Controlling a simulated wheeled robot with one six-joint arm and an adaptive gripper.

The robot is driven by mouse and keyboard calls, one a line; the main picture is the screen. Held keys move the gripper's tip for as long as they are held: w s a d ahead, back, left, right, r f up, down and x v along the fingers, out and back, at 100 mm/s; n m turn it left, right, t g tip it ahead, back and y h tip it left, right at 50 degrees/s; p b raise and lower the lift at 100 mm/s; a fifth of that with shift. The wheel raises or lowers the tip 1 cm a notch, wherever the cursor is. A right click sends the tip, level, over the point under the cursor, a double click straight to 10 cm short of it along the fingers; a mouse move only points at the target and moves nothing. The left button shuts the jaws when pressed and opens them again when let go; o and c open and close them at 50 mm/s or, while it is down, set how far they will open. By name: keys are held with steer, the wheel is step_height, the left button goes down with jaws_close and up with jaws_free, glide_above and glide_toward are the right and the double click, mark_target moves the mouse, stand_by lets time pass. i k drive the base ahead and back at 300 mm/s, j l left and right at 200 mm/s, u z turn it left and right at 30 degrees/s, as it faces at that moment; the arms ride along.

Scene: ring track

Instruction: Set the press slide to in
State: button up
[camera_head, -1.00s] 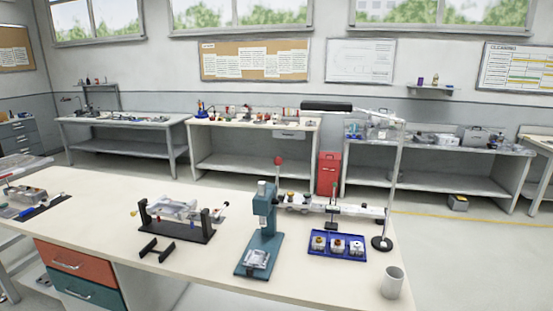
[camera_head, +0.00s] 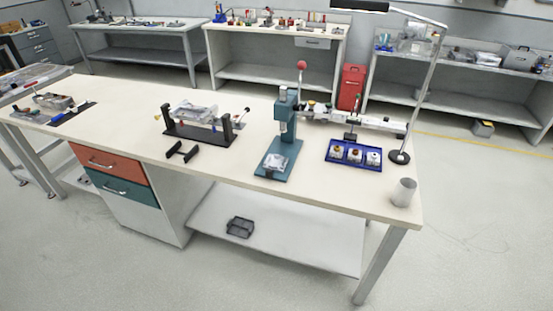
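A teal press (camera_head: 283,135) stands upright on the cream workbench in the head view, right of the middle. It has a column, a flat base and a lever with a red ball knob (camera_head: 301,65) raised at the top. A clear or silver block (camera_head: 276,162) sits on the front of its base. I cannot tell a separate slide or its position at this size. My gripper is not in view.
The floor (camera_head: 470,240) in front and right is clear.

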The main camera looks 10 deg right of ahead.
mark_target(275, 162)
steer(key=i+l+u, duration=0.1)
steer(key=i, duration=0.4)
steer(key=i+l+u, duration=0.1)
steer(key=i, duration=0.35)
